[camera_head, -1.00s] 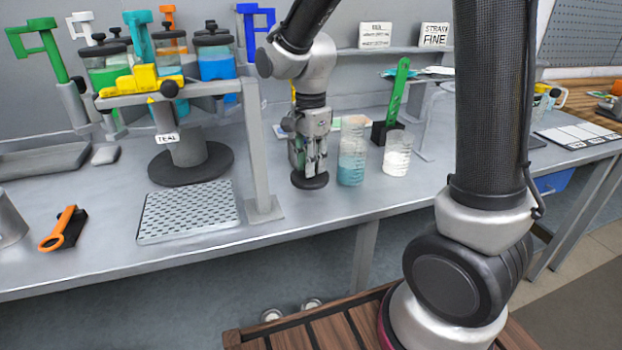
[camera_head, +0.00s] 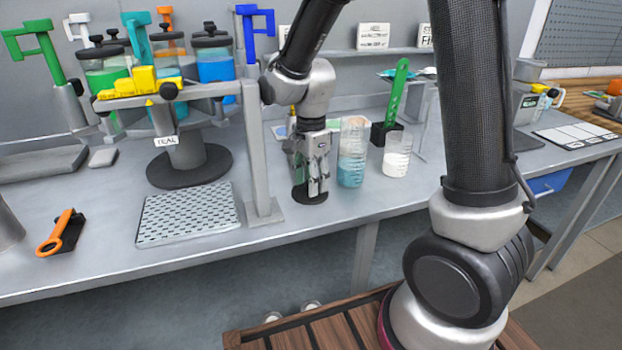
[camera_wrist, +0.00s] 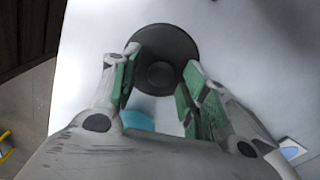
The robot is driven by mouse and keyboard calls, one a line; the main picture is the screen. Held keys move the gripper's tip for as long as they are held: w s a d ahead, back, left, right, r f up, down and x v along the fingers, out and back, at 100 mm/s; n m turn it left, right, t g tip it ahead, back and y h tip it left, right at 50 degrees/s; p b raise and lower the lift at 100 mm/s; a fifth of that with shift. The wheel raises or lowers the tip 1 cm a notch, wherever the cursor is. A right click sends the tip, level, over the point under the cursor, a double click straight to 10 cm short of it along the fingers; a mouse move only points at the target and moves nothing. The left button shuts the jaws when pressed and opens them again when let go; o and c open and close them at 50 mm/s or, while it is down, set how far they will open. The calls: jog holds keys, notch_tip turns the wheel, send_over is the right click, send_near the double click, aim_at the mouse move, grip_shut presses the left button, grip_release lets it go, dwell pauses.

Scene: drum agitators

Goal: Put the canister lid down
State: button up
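The canister lid (camera_head: 310,197) is a black round disc lying flat on the grey bench, left of the beaker with blue liquid. In the wrist view the lid (camera_wrist: 160,50) shows from above with a round knob at its middle. My gripper (camera_head: 312,190) points straight down over the lid. In the wrist view my gripper (camera_wrist: 162,66) has its green-padded fingers apart on either side of the knob, with gaps showing between the pads and the knob. Part of the lid is hidden behind the fingers.
A beaker with blue liquid (camera_head: 351,165) stands close to the right of my gripper, with a beaker of white contents (camera_head: 397,158) beyond. A grey stand post (camera_head: 258,150) and a perforated tray (camera_head: 188,213) are to the left. The bench edge is close in front.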

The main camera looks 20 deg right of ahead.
jog(key=shift+r, duration=0.1)
notch_tip(320, 180, up, 12)
jog(key=s+d+r+n+t, duration=0.2)
jog(key=s+d+n, duration=0.5)
jog(key=s, duration=0.2)
jog(key=s+d+r+n+t, duration=0.2)
jog(key=s+d+r+n, duration=0.1)
jog(key=s+d+n, duration=0.4)
jog(key=s+n, duration=0.1)
jog(key=s, duration=0.2)
jog(key=shift+d+r, duration=0.25)
jog(key=shift+d, duration=0.05)
